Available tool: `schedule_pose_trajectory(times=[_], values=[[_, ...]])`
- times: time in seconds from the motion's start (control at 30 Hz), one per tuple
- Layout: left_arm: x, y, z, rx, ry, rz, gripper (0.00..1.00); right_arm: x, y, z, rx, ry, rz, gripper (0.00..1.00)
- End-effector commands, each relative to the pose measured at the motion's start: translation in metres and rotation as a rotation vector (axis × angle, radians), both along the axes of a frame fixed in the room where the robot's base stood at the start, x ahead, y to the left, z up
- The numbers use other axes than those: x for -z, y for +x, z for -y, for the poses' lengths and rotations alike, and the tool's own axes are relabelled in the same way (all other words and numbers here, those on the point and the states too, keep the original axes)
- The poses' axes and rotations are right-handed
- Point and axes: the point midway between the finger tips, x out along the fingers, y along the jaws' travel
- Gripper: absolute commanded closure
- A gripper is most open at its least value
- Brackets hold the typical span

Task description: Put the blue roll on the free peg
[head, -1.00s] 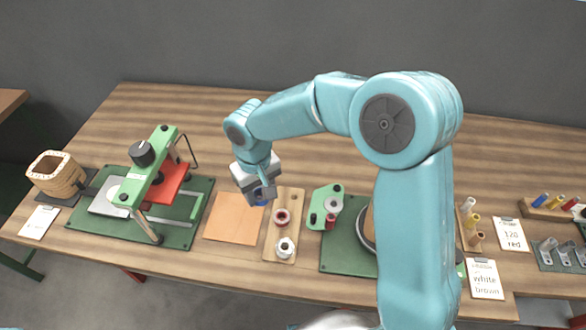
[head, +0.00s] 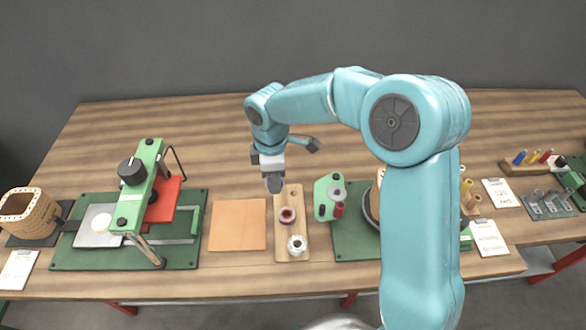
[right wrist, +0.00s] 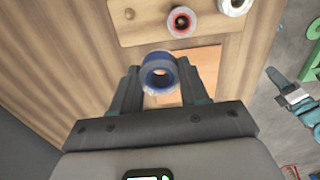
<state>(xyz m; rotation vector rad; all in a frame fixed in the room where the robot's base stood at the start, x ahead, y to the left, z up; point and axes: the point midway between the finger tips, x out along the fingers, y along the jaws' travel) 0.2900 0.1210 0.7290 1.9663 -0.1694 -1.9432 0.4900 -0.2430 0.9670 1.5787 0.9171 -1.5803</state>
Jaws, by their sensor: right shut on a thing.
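My right gripper (head: 274,184) is shut on the blue roll. In the right wrist view the blue roll (right wrist: 149,68) sits between the two fingers (right wrist: 160,82), its ring end and centre hole facing the camera. In the head view the fingers hide the roll. The gripper is above the far end of the wooden peg board (head: 292,198). A red roll (head: 287,215) and a white roll (head: 297,246) sit on the board. My left gripper (right wrist: 290,94) seems to show there, too small to read.
An orange sheet (head: 238,225) lies left of the board. A green press (head: 140,190) stands further left. A green mat (head: 352,245) with a green device (head: 325,198) is to the right. The table behind the board is clear.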

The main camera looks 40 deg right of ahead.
Motion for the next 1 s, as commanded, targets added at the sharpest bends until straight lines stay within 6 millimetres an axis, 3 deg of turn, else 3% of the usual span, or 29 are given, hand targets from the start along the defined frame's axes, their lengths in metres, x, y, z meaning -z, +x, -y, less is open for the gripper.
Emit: schedule_pose_trajectory(times=[0.2, 0.43, 0.63, 1.0], values=[[0.018, 0.000, 0.000, 0.000, 0.000, 0.000, 0.57, 0.011, 0.008, 0.034, -0.601, -0.002, 0.001, 0.84], [0.026, 0.000, 0.000, 0.000, 0.000, 0.000, 0.57, 0.015, 0.010, 0.058, -1.065, -0.001, -0.001, 0.84], [0.029, 0.000, 0.000, 0.000, 0.000, 0.000, 0.57, 0.016, 0.011, 0.064, -1.212, -0.001, -0.001, 0.84], [0.052, 0.000, 0.000, 0.000, 0.000, 0.000, 0.57, 0.041, 0.011, 0.062, -1.219, 0.000, -0.002, 0.84]])
